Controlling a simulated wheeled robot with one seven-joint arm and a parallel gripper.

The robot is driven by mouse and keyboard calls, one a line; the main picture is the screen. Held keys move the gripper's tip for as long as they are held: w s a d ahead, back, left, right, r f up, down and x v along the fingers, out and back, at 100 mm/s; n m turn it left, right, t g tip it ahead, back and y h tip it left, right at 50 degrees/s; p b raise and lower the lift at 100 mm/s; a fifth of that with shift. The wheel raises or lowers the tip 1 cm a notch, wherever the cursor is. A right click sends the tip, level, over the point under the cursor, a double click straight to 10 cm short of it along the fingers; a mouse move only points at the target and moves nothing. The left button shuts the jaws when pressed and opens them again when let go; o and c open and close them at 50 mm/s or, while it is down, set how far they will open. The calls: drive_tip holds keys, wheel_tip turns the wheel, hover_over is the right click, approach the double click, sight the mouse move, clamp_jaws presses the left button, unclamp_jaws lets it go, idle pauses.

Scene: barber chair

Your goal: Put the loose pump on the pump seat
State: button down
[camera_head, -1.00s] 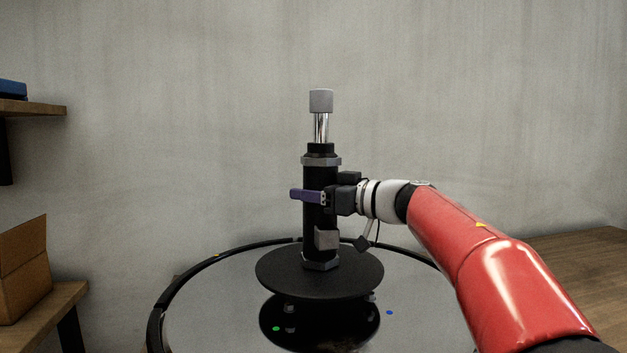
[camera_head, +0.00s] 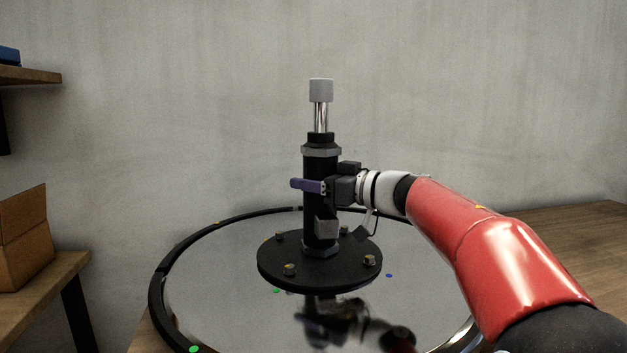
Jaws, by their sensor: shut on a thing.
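The loose pump is a black upright cylinder (camera_head: 320,215) with a chrome rod, a grey cap and a wide round black base plate (camera_head: 313,273). The pump looks upright. Several brass-coloured bolts (camera_head: 289,269) show above the base plate's surface near its rim. The pump seat's surface is hidden under the plate. I cannot tell whether the plate is fully resting or slightly above it.
A shiny round disc (camera_head: 215,285) with a black rim spreads around and below the pump, with coloured dots and reflections. A cardboard box (camera_head: 22,240) stands on a wooden shelf at left. A wooden surface (camera_head: 570,235) lies at right behind my arm.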

drive_tip(key=c, duration=0.5)
unclamp_jaws()
drive_tip(key=shift+r, duration=0.1)
drive_tip(key=v, duration=1.2)
drive_tip(key=shift+s, duration=0.1)
